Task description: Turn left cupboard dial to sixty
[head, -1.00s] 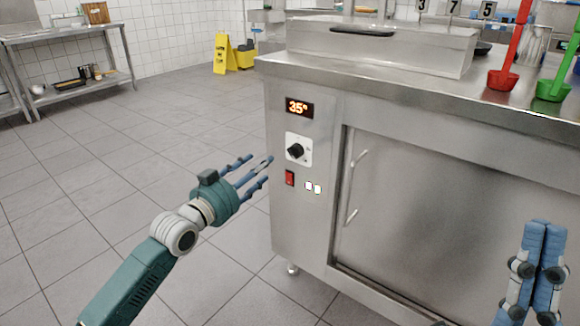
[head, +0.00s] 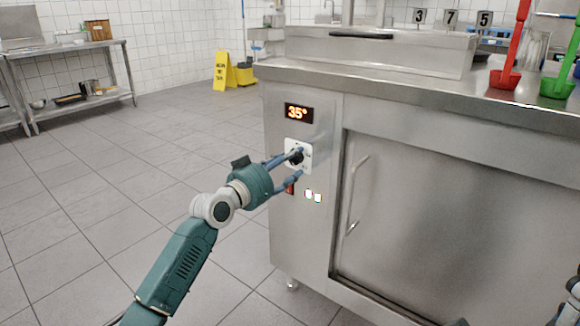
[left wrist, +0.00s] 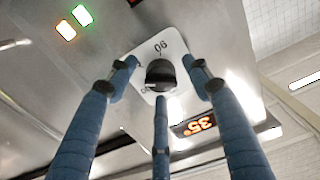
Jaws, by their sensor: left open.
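The cupboard dial is a black knob on a white plate (head: 306,145) on the left of the steel cupboard front. The display (head: 299,113) above it reads 35°. My left gripper (head: 298,162) is open, its blue fingers reaching to the dial and hiding part of it. In the left wrist view the black knob (left wrist: 160,75) sits between the three spread fingers; I cannot tell whether any touches it. The plate shows the number 90. A sliver of what seems my right gripper (head: 572,295) shows at the right edge, its fingers cut off.
A red switch (head: 290,188) and two small lights (head: 313,196) are below the dial. A cupboard door with a vertical handle (head: 357,195) is to the right. Red (head: 505,78) and green (head: 556,87) ladles stand on the counter.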

